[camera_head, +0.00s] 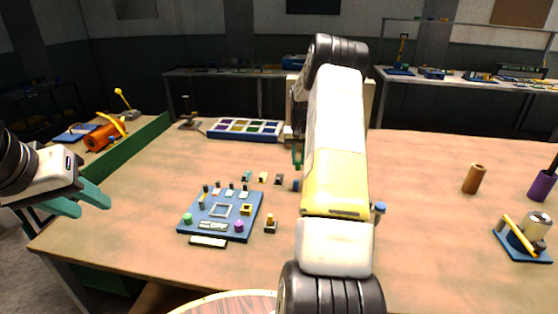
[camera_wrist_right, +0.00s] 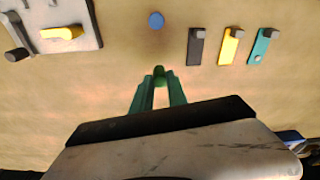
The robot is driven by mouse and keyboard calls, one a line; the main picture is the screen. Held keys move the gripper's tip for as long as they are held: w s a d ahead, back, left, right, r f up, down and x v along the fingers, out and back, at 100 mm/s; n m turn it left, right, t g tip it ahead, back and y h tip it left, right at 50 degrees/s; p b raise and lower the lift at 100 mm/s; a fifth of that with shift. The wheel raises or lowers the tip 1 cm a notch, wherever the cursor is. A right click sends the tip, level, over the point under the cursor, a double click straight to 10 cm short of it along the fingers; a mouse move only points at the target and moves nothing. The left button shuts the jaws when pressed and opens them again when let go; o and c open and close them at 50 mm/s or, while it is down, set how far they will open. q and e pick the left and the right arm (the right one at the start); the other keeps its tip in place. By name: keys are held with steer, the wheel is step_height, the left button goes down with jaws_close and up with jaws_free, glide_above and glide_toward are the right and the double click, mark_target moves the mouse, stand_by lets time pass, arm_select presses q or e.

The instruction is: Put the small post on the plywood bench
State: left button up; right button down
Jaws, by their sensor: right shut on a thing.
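My right gripper (camera_wrist_right: 160,92) is shut, its green fingers close together around a small green post (camera_wrist_right: 160,71), whose end shows between the fingertips. The fingers hide most of it. In the head view my right arm hides most of this gripper; a green finger shows left of the arm, over the bench's far part. The plywood bench (camera_head: 420,165) is the broad tan table. A blue round post (camera_head: 297,185) stands on it, and shows in the right wrist view (camera_wrist_right: 156,20) beyond the fingertips. My left gripper (camera_head: 82,202) is open and empty, off the bench's left edge.
Teal, yellow and black small pieces (camera_head: 263,177) lie in a row behind a blue board (camera_head: 188,222) with several parts. A sectioned tray (camera_head: 215,134) is at the back. A brown cylinder (camera_head: 474,178) stands right. Bare bench lies right of my arm.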

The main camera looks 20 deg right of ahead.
mark_target(299, 165)
steer(key=shift+w+d, duration=0.2)
steer(key=shift+d, duration=0.05)
steer(key=shift+f, duration=1.75)
steer(key=shift+f, duration=0.1)
steer(key=c, duration=1.3)
jaws_free()
